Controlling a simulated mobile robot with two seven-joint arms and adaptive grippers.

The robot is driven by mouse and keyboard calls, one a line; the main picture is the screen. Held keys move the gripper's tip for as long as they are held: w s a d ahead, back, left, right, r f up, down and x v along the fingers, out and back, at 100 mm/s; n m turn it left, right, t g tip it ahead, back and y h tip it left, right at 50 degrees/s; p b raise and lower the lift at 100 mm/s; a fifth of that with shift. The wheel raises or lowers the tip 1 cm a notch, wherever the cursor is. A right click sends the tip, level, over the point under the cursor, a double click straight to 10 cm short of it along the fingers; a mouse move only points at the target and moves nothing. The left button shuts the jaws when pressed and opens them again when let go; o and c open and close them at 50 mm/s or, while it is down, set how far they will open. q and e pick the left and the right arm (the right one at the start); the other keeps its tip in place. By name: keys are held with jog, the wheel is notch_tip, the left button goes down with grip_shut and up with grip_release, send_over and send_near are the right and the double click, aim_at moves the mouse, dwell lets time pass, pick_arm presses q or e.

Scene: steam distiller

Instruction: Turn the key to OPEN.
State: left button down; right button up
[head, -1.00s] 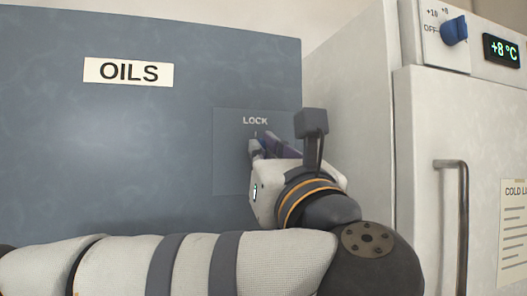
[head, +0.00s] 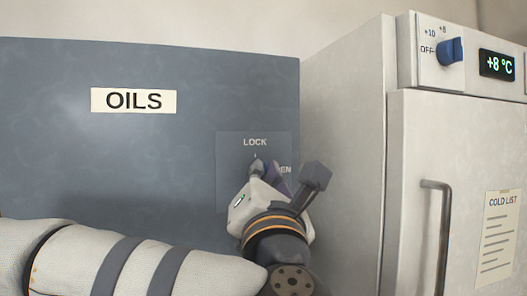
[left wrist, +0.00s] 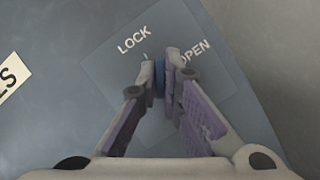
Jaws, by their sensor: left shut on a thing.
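My left gripper (head: 264,170) is at the lock plate (head: 228,150) on the blue-grey OILS cabinet. In the left wrist view its two fingers (left wrist: 160,76) are shut on the blue key (left wrist: 159,88), of which only a narrow strip shows between the tips. The word LOCK (left wrist: 134,40) and a small tick lie above and left of the key there, and OPEN (left wrist: 196,50) lies to the right, partly covered by a finger. In the head view the fingers hide the key. The key's exact angle is hard to tell. My right gripper is not in view.
The OILS label (head: 134,101) is on the cabinet front (head: 60,150). To the right stands a pale fridge (head: 410,150) with a vertical handle (head: 436,235), a blue dial (head: 450,50), a +8 °C display (head: 496,65) and a COLD LIST sheet (head: 497,235).

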pick_arm(q)
jog(key=m+h+p, duration=0.1)
jog(key=m+p, duration=0.1)
jog(key=m, duration=0.1)
jog(key=r+m+g+h+p, duration=0.1)
jog(key=m+p, duration=0.1)
jog(key=m, duration=0.1)
jog(key=shift+s+a+r+m+h+p, duration=0.15)
jog(key=shift+m+h+p, duration=0.15)
jog(key=shift+m+p, duration=0.1)
jog(key=shift+f+m+g, duration=0.2)
jog(key=shift+m+g, duration=0.4)
jog(key=shift+m, duration=0.75)
jog(key=shift+f+m+g, duration=0.2)
jog(key=shift+m+g, duration=0.4)
jog(key=shift+m, duration=0.75)
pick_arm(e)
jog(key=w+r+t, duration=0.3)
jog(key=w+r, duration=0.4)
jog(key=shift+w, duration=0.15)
pick_arm(q)
jog(key=shift+w, duration=0.2)
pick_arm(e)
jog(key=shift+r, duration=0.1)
pick_arm(q)
jog(key=c, duration=1.8)
grip_release()
jog(key=shift+f, duration=0.1)
jog(key=shift+o, duration=0.2)
jog(key=shift+s, duration=0.1)
